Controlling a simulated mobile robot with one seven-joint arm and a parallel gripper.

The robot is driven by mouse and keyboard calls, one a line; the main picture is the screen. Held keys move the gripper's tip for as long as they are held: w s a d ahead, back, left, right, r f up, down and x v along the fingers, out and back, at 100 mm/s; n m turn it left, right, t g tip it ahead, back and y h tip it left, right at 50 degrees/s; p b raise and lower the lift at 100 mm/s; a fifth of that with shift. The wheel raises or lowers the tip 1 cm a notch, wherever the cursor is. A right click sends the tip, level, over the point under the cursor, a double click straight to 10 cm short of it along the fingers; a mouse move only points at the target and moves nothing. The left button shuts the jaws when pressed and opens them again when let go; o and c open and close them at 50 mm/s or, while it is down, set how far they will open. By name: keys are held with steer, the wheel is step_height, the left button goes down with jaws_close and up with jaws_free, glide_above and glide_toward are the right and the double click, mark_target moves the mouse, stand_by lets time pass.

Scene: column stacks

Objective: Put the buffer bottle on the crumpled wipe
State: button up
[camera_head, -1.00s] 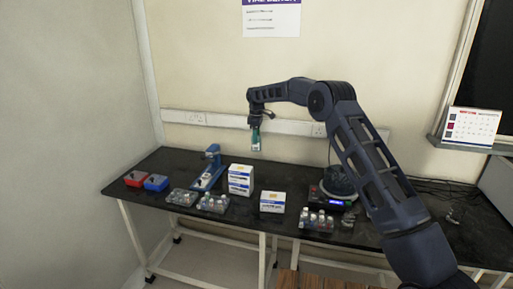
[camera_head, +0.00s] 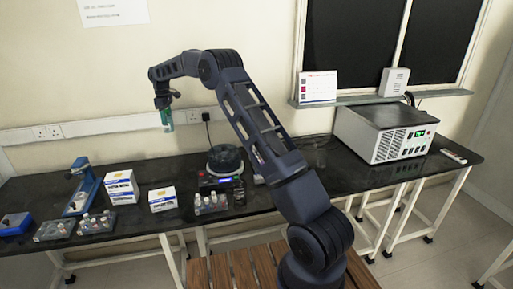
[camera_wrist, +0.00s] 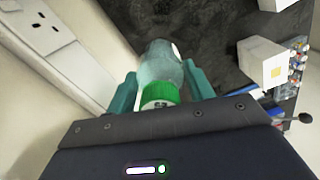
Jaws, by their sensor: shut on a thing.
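My gripper (camera_head: 164,103) is raised above the back of the bench, near the wall. It is shut on a bottle with a translucent teal body and a green cap, which I take as the buffer bottle (camera_head: 167,122). The bottle hangs upright in the air, clear of the bench. In the wrist view the bottle (camera_wrist: 163,62) sits between the two teal fingers of my gripper (camera_wrist: 160,80), its green cap towards the camera. I cannot make out the crumpled wipe for certain in any view.
The black bench (camera_head: 285,172) carries two white boxes (camera_head: 122,187) (camera_head: 162,199), vial racks (camera_head: 97,222) (camera_head: 210,203), a blue stand (camera_head: 84,190) and a dark round device (camera_head: 225,160). A large grey instrument (camera_head: 385,133) stands at right. Bench between device and instrument looks largely clear.

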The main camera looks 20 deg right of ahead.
steer(key=w+d+r+m, duration=0.1)
steer(key=d+m, duration=0.5)
steer(key=d, duration=1.8)
steer(key=w+d+r+m, duration=0.15)
steer(key=d+m, duration=0.35)
steer(key=d, duration=1.9)
step_height(320, 180, down, 20)
steer(key=shift+w+a+r, duration=0.15)
steer(key=shift+r, duration=0.05)
steer(key=shift+f, duration=0.15)
steer(key=o, duration=1.1)
